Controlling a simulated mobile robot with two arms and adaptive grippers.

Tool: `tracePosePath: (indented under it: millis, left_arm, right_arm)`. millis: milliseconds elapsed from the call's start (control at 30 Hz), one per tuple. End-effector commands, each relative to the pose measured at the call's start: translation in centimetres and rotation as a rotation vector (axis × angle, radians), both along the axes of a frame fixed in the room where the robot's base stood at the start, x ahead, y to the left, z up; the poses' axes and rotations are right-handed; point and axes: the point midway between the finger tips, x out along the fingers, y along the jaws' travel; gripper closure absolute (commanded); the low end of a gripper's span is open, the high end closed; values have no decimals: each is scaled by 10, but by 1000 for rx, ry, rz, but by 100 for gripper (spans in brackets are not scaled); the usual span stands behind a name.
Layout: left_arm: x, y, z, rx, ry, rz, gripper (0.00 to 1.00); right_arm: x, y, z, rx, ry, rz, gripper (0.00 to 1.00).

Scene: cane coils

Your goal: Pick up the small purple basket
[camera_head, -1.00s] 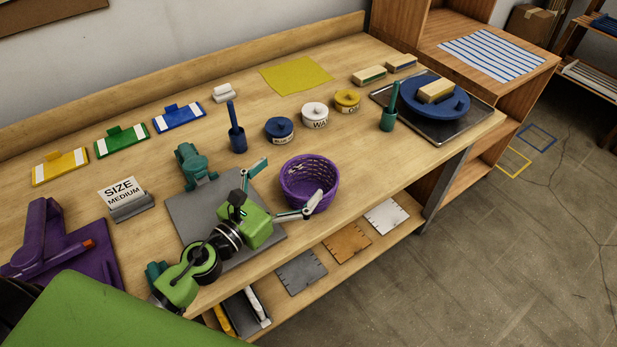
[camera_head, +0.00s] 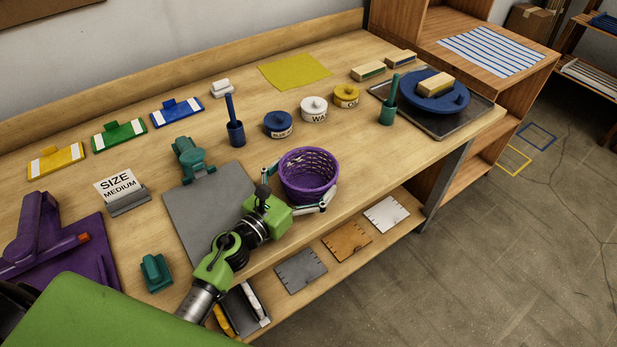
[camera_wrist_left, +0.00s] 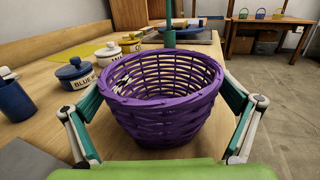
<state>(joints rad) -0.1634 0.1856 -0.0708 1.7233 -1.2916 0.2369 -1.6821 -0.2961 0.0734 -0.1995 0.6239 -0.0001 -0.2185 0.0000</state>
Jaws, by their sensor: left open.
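The small purple basket (camera_head: 308,176) is a round woven bowl standing upright on the wooden table, near its front edge. In the left wrist view the basket (camera_wrist_left: 165,110) fills the middle and looks empty. My left gripper (camera_head: 298,186) is open, with one finger on each side of the basket. In the left wrist view the left gripper's (camera_wrist_left: 160,125) fingers stand left and right of the basket, with a small gap showing at the right; contact at the left cannot be told. My right gripper is not in view.
A blue lidded jar (camera_head: 278,124), a white jar (camera_head: 314,110) and a yellow jar (camera_head: 345,96) stand behind the basket. A blue cup with a stick (camera_head: 236,134) is to the left. A grey mat (camera_head: 200,215) lies left. The table's front edge is close.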

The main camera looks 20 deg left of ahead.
Motion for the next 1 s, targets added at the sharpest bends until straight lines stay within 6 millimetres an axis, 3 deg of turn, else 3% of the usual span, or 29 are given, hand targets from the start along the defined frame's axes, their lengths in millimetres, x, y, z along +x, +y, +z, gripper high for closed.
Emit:
tracePosePath:
  millis: [100, 367, 467, 500, 833, 1000]
  left_arm:
    - [10, -4, 1, -2, 1, -1, 0]
    - [12, -5, 0, 0, 0, -1, 0]
    - [12, -5, 0, 0, 0, -1, 26]
    - [12, -5, 0, 0, 0, -1, 28]
    - [12, -5, 2, 0, 0, -1, 28]
    - [12, -4, 14, 4, -1, -1, 28]
  right_arm:
    - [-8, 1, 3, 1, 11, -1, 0]
    - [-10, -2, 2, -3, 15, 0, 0]
    - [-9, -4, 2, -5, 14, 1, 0]
    - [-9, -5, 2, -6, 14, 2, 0]
    - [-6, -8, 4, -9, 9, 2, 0]
    - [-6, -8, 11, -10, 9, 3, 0]
